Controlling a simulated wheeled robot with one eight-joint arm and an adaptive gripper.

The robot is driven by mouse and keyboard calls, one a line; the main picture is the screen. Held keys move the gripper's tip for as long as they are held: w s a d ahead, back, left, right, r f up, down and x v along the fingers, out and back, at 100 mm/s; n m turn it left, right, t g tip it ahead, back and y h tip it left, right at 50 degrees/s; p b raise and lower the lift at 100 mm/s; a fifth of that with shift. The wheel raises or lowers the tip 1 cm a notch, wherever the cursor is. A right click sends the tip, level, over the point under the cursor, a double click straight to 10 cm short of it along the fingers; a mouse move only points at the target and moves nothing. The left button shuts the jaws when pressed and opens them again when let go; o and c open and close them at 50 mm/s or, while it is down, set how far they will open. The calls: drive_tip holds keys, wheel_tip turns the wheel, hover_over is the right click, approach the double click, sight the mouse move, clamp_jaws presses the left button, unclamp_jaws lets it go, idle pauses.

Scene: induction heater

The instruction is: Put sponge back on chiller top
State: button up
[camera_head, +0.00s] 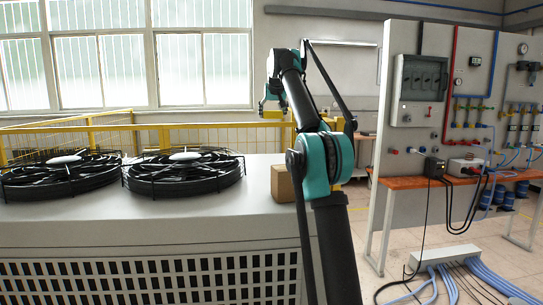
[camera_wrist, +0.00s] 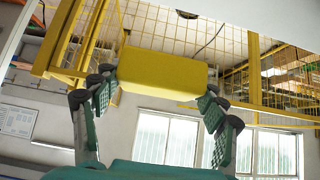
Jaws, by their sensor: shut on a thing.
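The yellow sponge (camera_wrist: 162,70) is a block held between the fingers of my gripper (camera_wrist: 160,88) in the wrist view. My gripper is shut on it, with the fingers at its left and right ends. In the head view my arm reaches up and away, and my gripper (camera_head: 272,93) is small and partly hidden at the far end, above the level of the chiller top. The chiller top (camera_head: 225,205) is a pale grey surface at the left and middle of the head view. The sponge appears in the air, apart from that surface.
Two black round fans (camera_head: 62,175) (camera_head: 185,172) stand on the chiller top. A brown box (camera_head: 284,183) sits near its right end, beside my arm. A yellow railing (camera_head: 210,135) runs behind. An orange bench (camera_head: 430,183) with a wall panel stands at the right.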

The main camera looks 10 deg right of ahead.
sight(272, 158)
wheel_tip(272, 158, down, 18)
drive_tip(key=shift+s+r, duration=0.1)
idle(0.5)
drive_tip(key=shift+f, duration=0.2)
drive_tip(key=o, duration=1.3)
drive_tip(key=shift+r, duration=0.1)
drive_tip(key=shift+r, duration=0.15)
drive_tip(key=v, duration=1.2)
